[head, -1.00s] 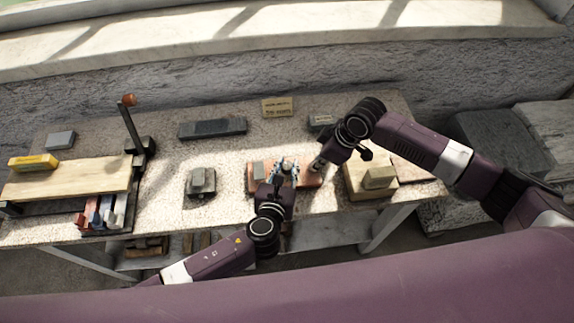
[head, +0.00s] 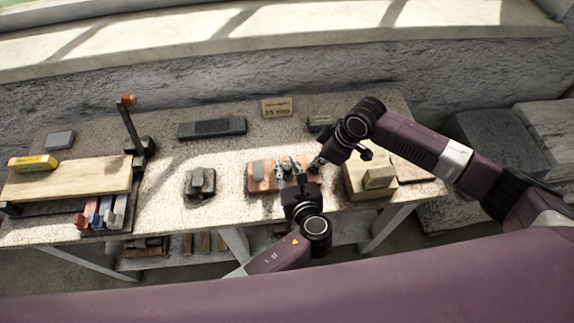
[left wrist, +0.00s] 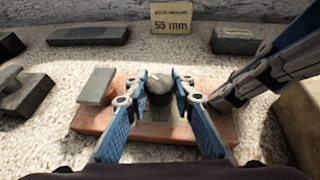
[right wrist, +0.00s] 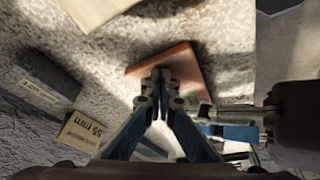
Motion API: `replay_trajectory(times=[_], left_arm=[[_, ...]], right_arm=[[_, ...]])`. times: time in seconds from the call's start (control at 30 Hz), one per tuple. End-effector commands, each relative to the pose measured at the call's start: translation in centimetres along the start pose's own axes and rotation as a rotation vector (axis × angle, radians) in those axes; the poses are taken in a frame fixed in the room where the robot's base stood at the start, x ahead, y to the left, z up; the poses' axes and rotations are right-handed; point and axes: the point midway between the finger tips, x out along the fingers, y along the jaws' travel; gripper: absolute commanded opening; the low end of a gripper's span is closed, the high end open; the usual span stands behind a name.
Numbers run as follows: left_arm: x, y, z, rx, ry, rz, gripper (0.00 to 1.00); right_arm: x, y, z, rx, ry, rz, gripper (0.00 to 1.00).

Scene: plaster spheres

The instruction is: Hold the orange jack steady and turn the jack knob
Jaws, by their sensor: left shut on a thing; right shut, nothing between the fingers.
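The orange jack (head: 262,181) shows as an orange-red block on the table, with a flat grey piece on its left part; it also shows in the left wrist view (left wrist: 88,120) and the right wrist view (right wrist: 190,62). My left gripper (left wrist: 162,84) is over its middle, with its fingers on either side of a dark rounded piece (left wrist: 158,97), shut on it. My right gripper (head: 317,166) is shut and empty at the jack's right end. Its closed tips (right wrist: 160,75) overlap the block in the right wrist view. I cannot clearly make out the knob.
A sign (head: 277,108) reading 55 mm stands behind the jack. A dark grey block (head: 200,182) is to the left, and a tan block (head: 358,184) is close on the right. A long dark bar (head: 212,128) lies at the back. A wooden board (head: 70,180) is far left.

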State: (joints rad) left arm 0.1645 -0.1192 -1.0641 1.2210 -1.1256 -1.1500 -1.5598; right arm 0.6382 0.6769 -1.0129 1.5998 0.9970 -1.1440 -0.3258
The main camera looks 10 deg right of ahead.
Motion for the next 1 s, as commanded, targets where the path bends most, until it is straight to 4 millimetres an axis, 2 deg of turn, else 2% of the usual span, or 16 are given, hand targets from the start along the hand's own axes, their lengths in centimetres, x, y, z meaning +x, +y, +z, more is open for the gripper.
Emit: replay_trajectory(times=[0.27, 0.3, 0.43, 0.77, 0.87, 1.0], left_arm=[[0.1, 0.1, -0.1, 0.001, 0.001, 0.003, 0.00], [0.1, 0.1, -0.1, 0.001, 0.001, 0.003, 0.26], [0.1, 0.1, -0.1, 0.001, 0.001, 0.002, 0.40], [-0.2, 0.0, -0.1, 0.001, 0.001, 0.000, 0.41], [-1.1, 0.0, -0.2, 0.000, 0.002, 0.000, 0.41], [-3.6, 0.0, -0.2, -0.002, 0.003, -0.002, 0.41]], right_arm=[[0.2, -0.1, 0.3, 0.001, -0.006, -0.002, 0.00], [0.2, -0.1, 0.3, 0.001, -0.006, -0.002, 0.00], [0.2, -0.1, 0.3, 0.001, -0.006, -0.002, 0.00], [0.2, -0.1, 0.3, 0.001, -0.006, -0.001, 0.00], [0.2, 0.0, 0.3, 0.001, -0.006, -0.001, 0.00], [0.2, 0.0, 0.3, 0.001, -0.006, -0.001, 0.00]])
